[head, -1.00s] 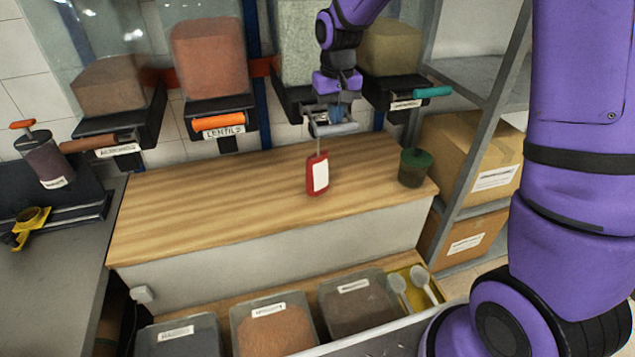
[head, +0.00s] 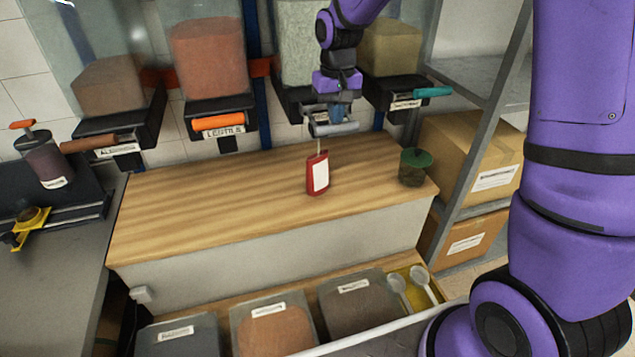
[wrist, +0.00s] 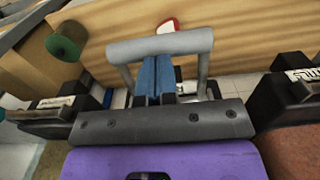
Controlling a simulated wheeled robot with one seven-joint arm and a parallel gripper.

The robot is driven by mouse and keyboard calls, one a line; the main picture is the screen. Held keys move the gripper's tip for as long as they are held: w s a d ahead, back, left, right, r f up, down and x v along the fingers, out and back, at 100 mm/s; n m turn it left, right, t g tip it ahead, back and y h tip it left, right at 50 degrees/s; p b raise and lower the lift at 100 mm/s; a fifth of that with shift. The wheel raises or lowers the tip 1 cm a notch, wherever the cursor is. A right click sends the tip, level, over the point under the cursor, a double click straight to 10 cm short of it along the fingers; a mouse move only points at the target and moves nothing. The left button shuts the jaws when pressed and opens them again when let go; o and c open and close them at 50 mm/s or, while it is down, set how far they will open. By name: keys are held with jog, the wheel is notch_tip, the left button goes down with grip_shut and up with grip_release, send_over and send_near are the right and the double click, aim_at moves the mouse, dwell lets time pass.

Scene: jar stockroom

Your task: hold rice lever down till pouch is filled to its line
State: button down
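The rice dispenser, a clear hopper of pale grain (head: 298,45), hangs on the wall behind my arm. Its grey lever (head: 338,129) is a bar handle, also seen in the wrist view (wrist: 160,45). My gripper (head: 337,114) is at this lever from above. Its blue fingers (wrist: 155,78) are together against the bar, with nothing visible between them. The red pouch (head: 317,175) with a white front panel stands upright on the wooden counter below. A thin pale stream shows above its mouth. The fill line and level cannot be made out. Only the pouch's top (wrist: 168,25) shows in the wrist view.
Neighbouring dispensers have an orange lever (head: 218,122) and a teal lever (head: 433,92). The wooden counter (head: 210,205) is clear to the left. An open drawer below holds several bins and scoops.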

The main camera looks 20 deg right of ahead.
jog(key=shift+r, duration=1.15)
dwell(2.1)
notch_tip(320, 180, up, 8)
dwell(0.5)
dwell(1.1)
jog(key=s+d+r+t, duration=0.15)
jog(key=s+r, duration=0.25)
jog(key=s, duration=0.4)
jog(key=s+d+r+t, duration=0.1)
jog(key=s+d+r, duration=0.25)
jog(key=s, duration=0.35)
jog(key=s+d+f+t, duration=0.1)
jog(key=s+d+t, duration=0.1)
jog(key=s, duration=1.3)
jog(key=shift+f+t, duration=0.25)
jog(key=shift+t, duration=0.2)
